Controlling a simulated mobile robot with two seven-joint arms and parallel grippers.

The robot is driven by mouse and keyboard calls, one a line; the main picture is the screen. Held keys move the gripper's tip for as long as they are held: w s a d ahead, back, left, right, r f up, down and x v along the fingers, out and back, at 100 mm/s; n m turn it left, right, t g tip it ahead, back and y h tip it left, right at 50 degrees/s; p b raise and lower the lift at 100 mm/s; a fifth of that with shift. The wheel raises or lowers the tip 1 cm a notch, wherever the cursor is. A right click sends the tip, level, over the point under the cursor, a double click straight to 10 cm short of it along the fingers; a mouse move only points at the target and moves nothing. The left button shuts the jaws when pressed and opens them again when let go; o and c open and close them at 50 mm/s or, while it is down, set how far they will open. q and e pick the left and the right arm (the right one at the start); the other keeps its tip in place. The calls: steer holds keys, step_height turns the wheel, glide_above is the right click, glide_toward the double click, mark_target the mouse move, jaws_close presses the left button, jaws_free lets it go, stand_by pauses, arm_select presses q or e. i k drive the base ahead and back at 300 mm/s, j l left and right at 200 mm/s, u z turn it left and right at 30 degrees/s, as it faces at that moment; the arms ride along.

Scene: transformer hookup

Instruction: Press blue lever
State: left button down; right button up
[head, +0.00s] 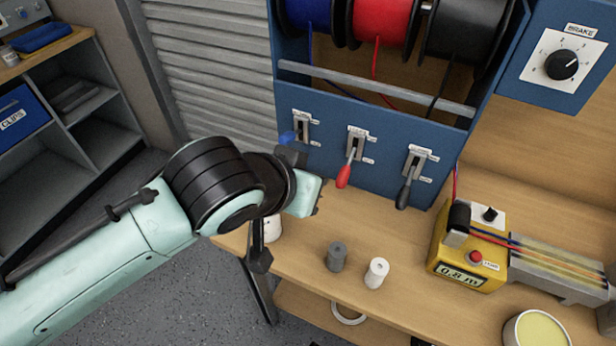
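The blue lever (287,137) is on the blue panel, leftmost of the three levers. Its blue grip shows at the lower left of its slotted plate, and part of it may be hidden behind my gripper. My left gripper (291,156) is just below the blue grip, close to it in the picture. I cannot tell whether they touch. The wrist hides most of the gripper, so I cannot see whether it is open or shut. My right gripper is out of view.
A red lever (345,172) and a black lever (406,190) hang from the panel to the right. On the bench (330,292) stand a grey spool (336,256), a white spool (377,272) and a yellow meter (466,262). Shelves (70,135) are at the left.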

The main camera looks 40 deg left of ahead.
mark_target(286, 139)
steer(key=k+l, duration=0.1)
steer(key=k, duration=0.4)
steer(key=k+l, duration=0.1)
steer(key=k, duration=0.4)
